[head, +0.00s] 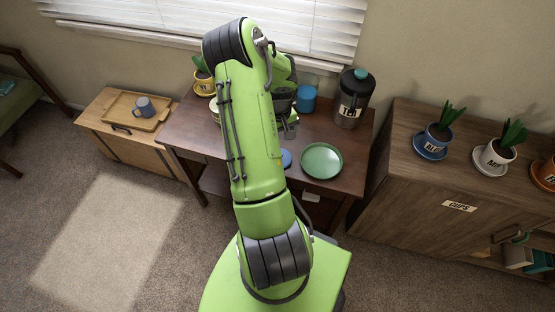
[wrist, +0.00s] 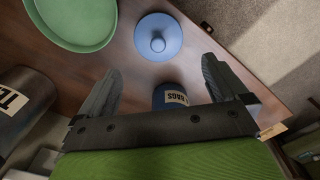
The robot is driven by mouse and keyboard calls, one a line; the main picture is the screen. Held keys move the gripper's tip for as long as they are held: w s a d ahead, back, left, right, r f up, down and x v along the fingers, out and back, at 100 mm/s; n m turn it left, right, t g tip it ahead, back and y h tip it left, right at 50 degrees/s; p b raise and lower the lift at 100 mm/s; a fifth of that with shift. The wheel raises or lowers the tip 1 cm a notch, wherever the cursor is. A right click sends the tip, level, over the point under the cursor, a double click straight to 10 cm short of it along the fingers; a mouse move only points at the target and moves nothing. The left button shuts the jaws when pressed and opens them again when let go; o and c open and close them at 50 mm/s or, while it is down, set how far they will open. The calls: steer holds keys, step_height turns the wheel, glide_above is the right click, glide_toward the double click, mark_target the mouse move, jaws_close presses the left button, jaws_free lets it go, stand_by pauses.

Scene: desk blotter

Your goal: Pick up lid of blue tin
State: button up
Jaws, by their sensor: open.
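The blue lid (wrist: 158,36) is round with a knob on top and lies on the desk beside the green plate in the wrist view. In the head view only a sliver of the lid (head: 287,158) shows past my arm. The blue tin (wrist: 171,93) has a label reading "BAGS" and shows between my fingers, partly hidden by the gripper body. The tin (head: 304,99) also shows behind my arm in the head view. My gripper (wrist: 160,65) is open and empty above the desk, with the lid ahead of its fingertips.
A green plate (head: 321,161) lies right of the lid in the head view. A dark canister (head: 352,98) stands at the desk's back right. A side table (head: 120,155) holds a tray with a mug. Potted plants stand on the cabinet (head: 415,185) at right.

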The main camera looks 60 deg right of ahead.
mark_target(286, 156)
step_height(286, 156, down, 11)
steer(key=shift+s+d+r+b, duration=0.1)
steer(key=shift+d+b, duration=0.05)
steer(key=shift+b, duration=0.75)
steer(key=shift+r, duration=0.1)
steer(key=c, duration=0.7)
